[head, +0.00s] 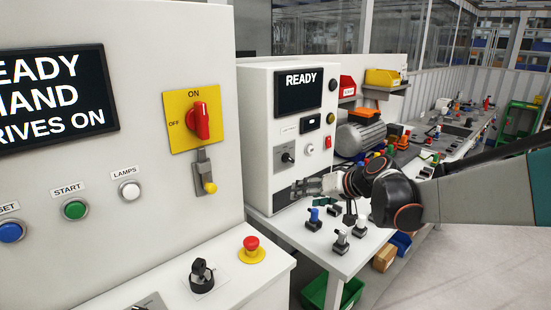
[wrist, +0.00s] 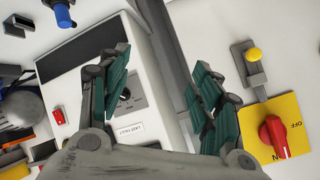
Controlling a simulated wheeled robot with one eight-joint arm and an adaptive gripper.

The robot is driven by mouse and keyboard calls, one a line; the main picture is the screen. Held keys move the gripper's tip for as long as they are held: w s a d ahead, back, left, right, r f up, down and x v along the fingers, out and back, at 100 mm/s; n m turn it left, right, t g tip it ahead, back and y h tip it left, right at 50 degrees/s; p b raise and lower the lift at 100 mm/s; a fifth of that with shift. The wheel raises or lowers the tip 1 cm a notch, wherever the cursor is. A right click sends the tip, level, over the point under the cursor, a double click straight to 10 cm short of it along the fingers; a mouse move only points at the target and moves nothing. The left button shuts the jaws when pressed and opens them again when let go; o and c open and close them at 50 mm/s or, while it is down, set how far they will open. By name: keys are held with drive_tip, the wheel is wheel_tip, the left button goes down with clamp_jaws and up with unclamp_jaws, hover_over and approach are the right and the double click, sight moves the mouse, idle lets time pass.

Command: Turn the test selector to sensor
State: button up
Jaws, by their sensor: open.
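The selector (head: 288,157) is a small black knob on a grey plate on the front of the white test unit (head: 262,130). I cannot read its position marks. In the wrist view the knob (wrist: 125,94) and part of its grey plate show just inside my left finger. My gripper (head: 302,187) is open and empty, in front of the unit and a little below and right of the knob in the head view. Its teal-padded fingers (wrist: 160,62) are spread, apart from the knob. The unit's screen (head: 304,92) reads READY.
A larger white cabinet (head: 135,230) stands at left with a red rotary switch (head: 199,120), a yellow-tipped lever (head: 209,186) and push buttons. An emergency stop (head: 251,246) sits on its ledge. Small joystick-like parts (head: 341,240) stand on the white table below my gripper.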

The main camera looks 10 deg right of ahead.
drive_tip(key=w+d+t+y+p, duration=0.2)
drive_tip(key=w+d, duration=0.1)
drive_tip(key=w, duration=0.7)
drive_tip(key=t+y+p, duration=0.2)
drive_tip(key=t, duration=0.1)
approach(292, 160)
drive_tip(key=shift+m, duration=0.3)
drive_tip(key=b+x, duration=0.2)
drive_tip(key=x, duration=0.6)
drive_tip(key=shift+w+a+b, duration=0.15)
drive_tip(key=shift+a+b, duration=0.05)
drive_tip(key=shift+b, duration=0.15)
drive_tip(key=c, duration=1.1)
